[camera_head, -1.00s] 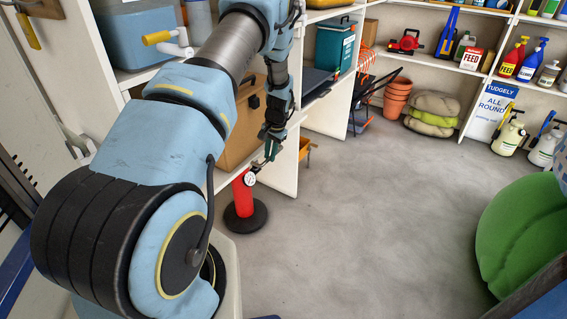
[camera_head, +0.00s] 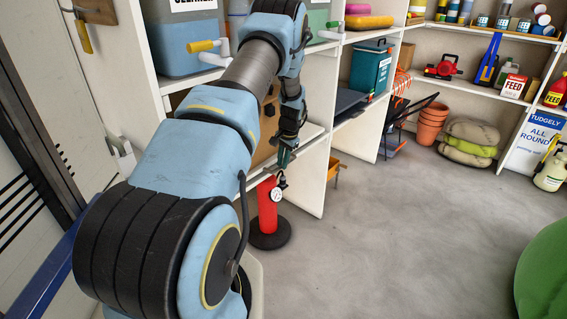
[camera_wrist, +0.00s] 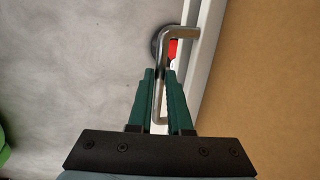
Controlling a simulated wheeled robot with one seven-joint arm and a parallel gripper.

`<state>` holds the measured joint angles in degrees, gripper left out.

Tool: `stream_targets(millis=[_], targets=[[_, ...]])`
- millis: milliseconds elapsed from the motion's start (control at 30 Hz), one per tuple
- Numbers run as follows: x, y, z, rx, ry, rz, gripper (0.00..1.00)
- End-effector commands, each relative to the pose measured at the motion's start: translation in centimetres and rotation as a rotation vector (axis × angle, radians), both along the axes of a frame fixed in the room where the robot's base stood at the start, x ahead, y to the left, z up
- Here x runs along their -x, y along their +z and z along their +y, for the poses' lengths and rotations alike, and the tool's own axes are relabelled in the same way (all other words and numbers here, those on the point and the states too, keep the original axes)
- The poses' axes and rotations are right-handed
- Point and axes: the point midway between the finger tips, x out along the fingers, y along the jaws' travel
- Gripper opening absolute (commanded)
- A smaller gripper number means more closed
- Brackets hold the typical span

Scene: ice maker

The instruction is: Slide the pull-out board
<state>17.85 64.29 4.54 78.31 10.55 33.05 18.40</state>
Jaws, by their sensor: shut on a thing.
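My gripper (camera_head: 287,152) is low in front of the left shelf unit in the head view. In the wrist view its two green fingers (camera_wrist: 160,100) are closed on a bent metal handle (camera_wrist: 160,72). The handle joins a white edge strip (camera_wrist: 208,45) beside a broad brown surface (camera_wrist: 262,100), which fills the right of that view.
A red cylinder with a gauge and black base (camera_head: 268,207) stands on the floor below my gripper. A white side panel (camera_head: 312,178) is close to its right. A wooden box (camera_head: 266,138) is behind my arm. The grey floor (camera_head: 400,240) is clear to the right.

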Motion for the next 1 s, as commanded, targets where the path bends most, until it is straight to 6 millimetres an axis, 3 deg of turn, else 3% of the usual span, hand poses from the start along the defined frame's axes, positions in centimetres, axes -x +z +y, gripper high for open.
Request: stream_targets(millis=[133,167,400,767,1000], targets=[[-0.5,0.2,0.6,-0.005,0.003,-0.012,0.00],[-0.5,0.2,0.6,-0.005,0.003,-0.012,0.19],[-0.4,0.1,0.5,-0.004,0.003,-0.010,0.46],[-0.2,0.8,0.2,-0.002,0.001,-0.008,0.47],[0.2,4.9,-0.4,-0.001,0.001,-0.012,0.47]])
